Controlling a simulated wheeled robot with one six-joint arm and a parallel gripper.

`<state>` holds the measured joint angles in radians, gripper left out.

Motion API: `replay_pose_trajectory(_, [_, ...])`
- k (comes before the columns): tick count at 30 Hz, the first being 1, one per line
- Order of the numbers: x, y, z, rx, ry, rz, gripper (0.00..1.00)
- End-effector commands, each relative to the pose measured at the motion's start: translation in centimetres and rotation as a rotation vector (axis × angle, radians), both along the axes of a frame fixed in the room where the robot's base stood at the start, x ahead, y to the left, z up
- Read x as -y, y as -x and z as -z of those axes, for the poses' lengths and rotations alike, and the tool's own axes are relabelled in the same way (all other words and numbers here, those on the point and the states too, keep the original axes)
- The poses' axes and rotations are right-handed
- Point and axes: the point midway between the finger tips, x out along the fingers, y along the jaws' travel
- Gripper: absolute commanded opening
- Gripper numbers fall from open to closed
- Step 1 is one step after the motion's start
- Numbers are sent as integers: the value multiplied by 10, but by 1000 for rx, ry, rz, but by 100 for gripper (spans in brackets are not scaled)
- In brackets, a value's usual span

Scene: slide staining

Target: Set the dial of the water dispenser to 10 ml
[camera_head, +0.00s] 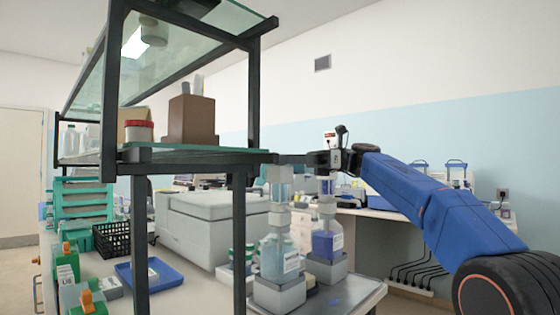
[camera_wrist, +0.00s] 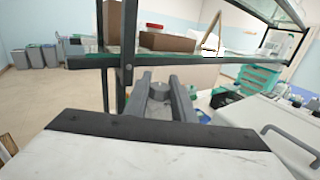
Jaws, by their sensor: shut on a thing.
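Two bottle-top dispensers stand side by side in the head view. The left one (camera_head: 280,255) has pale blue, clear liquid and looks like the water dispenser; the right one (camera_head: 326,242) holds darker blue-violet liquid. My gripper (camera_head: 290,159) reaches in from the right at the height of the left dispenser's top. In the wrist view my gripper (camera_wrist: 161,92) has its two grey fingers on either side of a grey knob-like part (camera_wrist: 159,91), shut on it. This looks like the dial. Its scale and setting cannot be read.
A dark-framed glass shelf (camera_head: 200,151) stands just left of the dispensers, its post close to my gripper. A brown box (camera_head: 191,120) sits on it. A white machine (camera_head: 195,225), blue tray (camera_head: 150,274) and black basket (camera_head: 111,239) lie on the bench behind and left.

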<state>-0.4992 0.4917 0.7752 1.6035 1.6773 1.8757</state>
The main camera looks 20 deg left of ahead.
Motion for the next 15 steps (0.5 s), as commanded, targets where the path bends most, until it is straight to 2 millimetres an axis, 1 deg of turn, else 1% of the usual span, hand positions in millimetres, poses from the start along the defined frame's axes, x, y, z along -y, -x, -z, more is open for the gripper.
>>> replay_pose_trajectory(6, [-1,-1,1,0,0,-83,1])
replay_pose_trajectory(15, [-1,0,1,-1,1,-158,1])
